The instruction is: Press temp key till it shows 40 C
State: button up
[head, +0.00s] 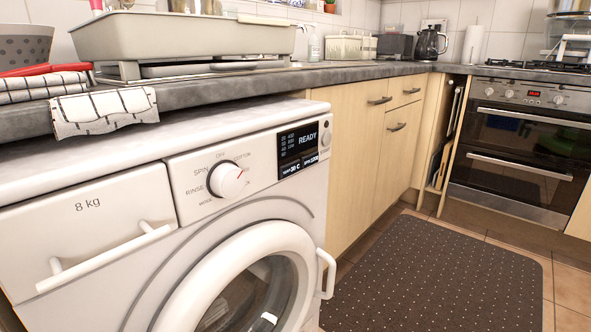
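The white washing machine (120,172) stands under the worktop at the left. Its black display (298,150) reads READY. A small temperature field (290,171) at the display's lower left shows a value ending in "0 C"; its first digit is too small to read surely. A spin field (312,161) sits beside it. I cannot tell which part is the temp key. My gripper is not in view.
The machine's round door (215,285) is closed, with a handle (327,275) sticking out. A checked cloth (104,109) hangs over the worktop edge. A dark dotted mat (440,270) lies on the floor at right, clear of objects. An oven (520,150) stands beyond.

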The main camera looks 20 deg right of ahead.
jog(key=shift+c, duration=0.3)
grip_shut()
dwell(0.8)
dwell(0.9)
